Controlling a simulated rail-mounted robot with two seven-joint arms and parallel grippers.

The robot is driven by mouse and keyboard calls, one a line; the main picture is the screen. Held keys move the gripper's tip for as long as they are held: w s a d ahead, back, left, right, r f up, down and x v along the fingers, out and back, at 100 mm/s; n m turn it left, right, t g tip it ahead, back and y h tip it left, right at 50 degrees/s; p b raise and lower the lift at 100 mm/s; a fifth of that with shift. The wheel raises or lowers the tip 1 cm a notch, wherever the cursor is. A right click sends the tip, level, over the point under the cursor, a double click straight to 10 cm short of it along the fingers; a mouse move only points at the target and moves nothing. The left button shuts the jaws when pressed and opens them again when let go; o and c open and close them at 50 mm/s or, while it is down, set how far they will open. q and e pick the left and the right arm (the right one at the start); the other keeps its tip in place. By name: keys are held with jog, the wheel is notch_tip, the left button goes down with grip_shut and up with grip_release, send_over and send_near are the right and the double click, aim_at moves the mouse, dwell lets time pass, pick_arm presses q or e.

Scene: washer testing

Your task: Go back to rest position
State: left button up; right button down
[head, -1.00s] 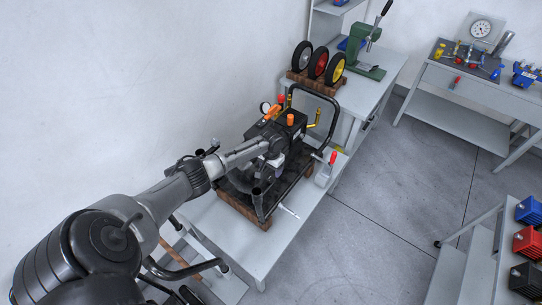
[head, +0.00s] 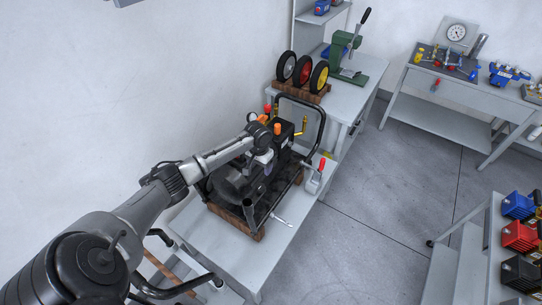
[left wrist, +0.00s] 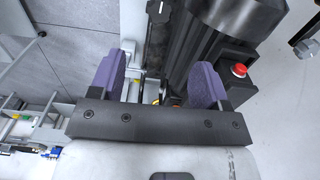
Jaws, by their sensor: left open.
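The black washer (head: 232,180) with a tubular frame and orange caps stands on a wooden base on the near table. My left gripper (head: 263,163) is over the washer in the head view, and its tips are small there. In the left wrist view the two purple fingers of my left gripper (left wrist: 158,80) are apart with nothing gripped between them. A dark ribbed cylinder (left wrist: 225,35) with a red button (left wrist: 239,70) lies beyond the right finger, close to it. Whether they touch cannot be told. My right gripper is not in view.
A red-handled clamp (head: 316,176) sits at the table's right edge. Three wheels (head: 303,70) and a green press (head: 345,55) stand on the table behind. Another bench (head: 455,85) stands at the back right, and a cart with coloured boxes (head: 519,236) at the right. Open floor (head: 390,180) lies between.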

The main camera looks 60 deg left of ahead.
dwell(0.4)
pick_arm(q)
jog(key=w+d+r+m+t+y, duration=0.2)
jog(key=w+d+r+m, duration=0.15)
jog(key=r, duration=0.25)
jog(key=w+d+r+m+t+y, duration=0.2)
jog(key=d+r+m, duration=0.15)
jog(key=r, duration=0.25)
jog(key=s+d+r+m+t+p, duration=0.1)
jog(key=s+d+r+t, duration=0.15)
jog(key=d, duration=0.45)
jog(key=s+d+r+t+p, duration=0.1)
jog(key=s+d+t, duration=0.15)
jog(key=d, duration=0.45)
jog(key=s+d+g+h+p, duration=0.1)
jog(key=s+d+h+p, duration=0.2)
jog(key=s+d, duration=0.75)
jog(key=s+d+f+g+p, duration=0.1)
jog(key=s+f+g, duration=0.1)
jog(key=s, duration=0.6)
jog(key=s+d+f+n+g+h+p, duration=0.1)
jog(key=s+f, duration=0.3)
jog(key=s, duration=0.4)
jog(key=shift+s+d+f+g+p, duration=0.15)
jog(key=shift+s+f+g+p, duration=0.15)
jog(key=shift+g, duration=0.4)
